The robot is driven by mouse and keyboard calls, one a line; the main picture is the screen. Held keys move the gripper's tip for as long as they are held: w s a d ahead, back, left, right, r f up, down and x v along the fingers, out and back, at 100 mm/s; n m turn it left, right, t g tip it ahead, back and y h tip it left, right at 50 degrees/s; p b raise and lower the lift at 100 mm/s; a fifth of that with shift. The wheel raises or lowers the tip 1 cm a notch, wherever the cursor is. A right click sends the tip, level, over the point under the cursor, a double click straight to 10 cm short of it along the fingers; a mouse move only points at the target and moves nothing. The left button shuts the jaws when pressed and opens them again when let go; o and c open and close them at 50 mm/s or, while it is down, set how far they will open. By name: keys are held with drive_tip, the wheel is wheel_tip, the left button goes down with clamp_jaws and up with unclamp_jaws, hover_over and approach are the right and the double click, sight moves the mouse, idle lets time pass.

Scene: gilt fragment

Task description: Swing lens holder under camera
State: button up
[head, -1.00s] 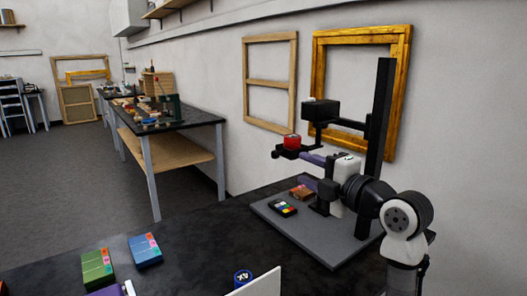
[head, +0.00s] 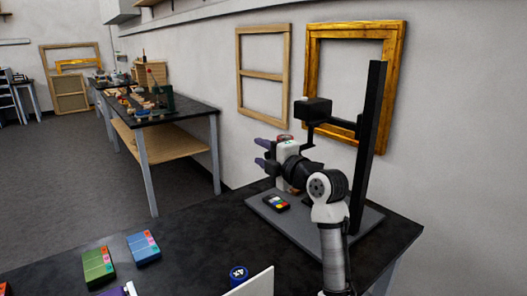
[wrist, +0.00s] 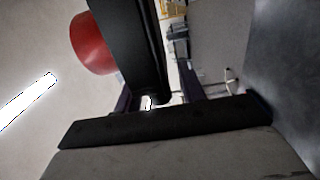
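The camera (head: 315,111) is a black box on an arm of the tall black column (head: 367,150). The lens holder's red lens (head: 285,137) shows below and left of the camera, partly hidden behind my gripper (head: 263,153). In the wrist view, the red lens (wrist: 90,43) is at upper left beside a black bar (wrist: 130,45), apparently the holder's arm. My gripper also shows in the wrist view (wrist: 160,92); its purple fingers are apart. The bar overlaps the left finger; I cannot tell whether they touch.
The stand's grey base (head: 345,225) carries a colour chart (head: 277,203). A green box (head: 98,266), a blue box (head: 144,248), a blue round item (head: 238,274) and a white panel (head: 256,284) are on the dark tabletop (head: 195,245). The gilt frame (head: 313,80) hangs behind the column.

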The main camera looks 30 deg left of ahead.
clamp_jaws()
drive_tip(key=shift+a, duration=0.2)
idle(0.3)
